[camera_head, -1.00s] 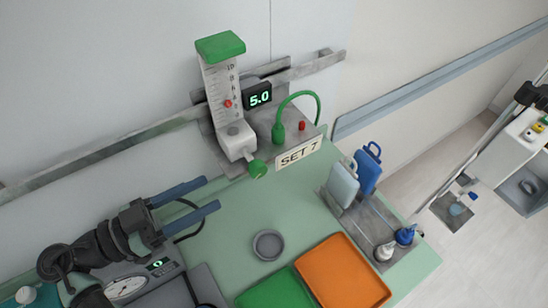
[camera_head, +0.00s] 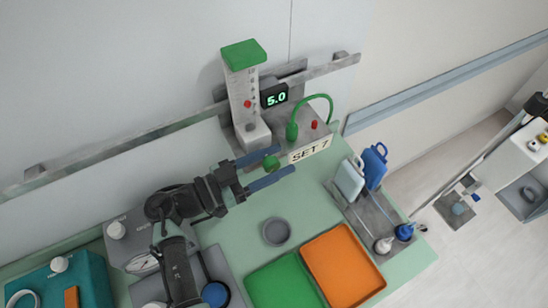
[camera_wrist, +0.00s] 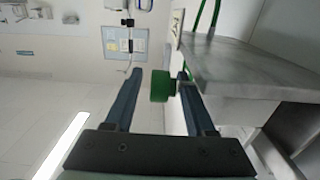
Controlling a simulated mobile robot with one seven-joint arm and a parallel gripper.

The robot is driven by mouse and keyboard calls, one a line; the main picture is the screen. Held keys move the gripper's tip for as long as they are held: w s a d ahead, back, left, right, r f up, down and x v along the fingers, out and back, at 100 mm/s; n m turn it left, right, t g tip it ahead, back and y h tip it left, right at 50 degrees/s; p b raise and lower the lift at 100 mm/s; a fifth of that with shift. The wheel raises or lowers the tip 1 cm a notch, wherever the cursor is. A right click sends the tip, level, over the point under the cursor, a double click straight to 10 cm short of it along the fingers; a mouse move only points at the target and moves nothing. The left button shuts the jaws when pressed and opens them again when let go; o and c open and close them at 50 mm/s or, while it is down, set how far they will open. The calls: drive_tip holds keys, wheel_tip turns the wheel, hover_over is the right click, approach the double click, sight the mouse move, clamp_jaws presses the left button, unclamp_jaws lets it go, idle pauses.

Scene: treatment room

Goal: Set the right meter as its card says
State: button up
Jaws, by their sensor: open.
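The meter (camera_head: 243,95) is a clear scaled tube with a green top and a red float, mounted on the wall rail. Its display (camera_head: 275,95) reads 5.0. The card (camera_head: 311,148) in front reads "SET 7". A green knob (camera_head: 271,162) sticks out from the meter's base. My gripper (camera_head: 287,160) is open, with its blue fingers on either side of the knob. In the wrist view, the knob (camera_wrist: 160,86) sits between the fingertips, nearer the right finger; whether it touches that finger I cannot tell.
A green hose (camera_head: 317,98) and red button stand right of the meter. On the bench are a grey bowl (camera_head: 276,232), a green tray (camera_head: 284,285), an orange tray (camera_head: 343,262) and a rack of bottles (camera_head: 370,215). A teal box (camera_head: 95,280) is at lower left.

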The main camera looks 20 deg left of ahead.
drive_tip(key=shift+c, duration=0.3)
clamp_jaws()
drive_tip(key=f+b, duration=0.1)
drive_tip(key=b, duration=0.2)
drive_tip(key=shift+t+h, duration=0.3)
drive_tip(key=b, duration=0.3)
drive_tip(key=shift+t+h+b, duration=0.3)
drive_tip(key=shift+t+b, duration=0.1)
drive_tip(key=shift+b, duration=0.25)
drive_tip(key=shift+r+t+b, duration=0.3)
drive_tip(key=shift+b, duration=0.6)
drive_tip(key=shift+c, duration=0.7)
unclamp_jaws()
drive_tip(key=shift+o, duration=1)
drive_tip(key=shift+s+d+r, duration=0.1)
drive_tip(key=shift+s+r, duration=0.05)
drive_tip(key=shift+r, duration=0.1)
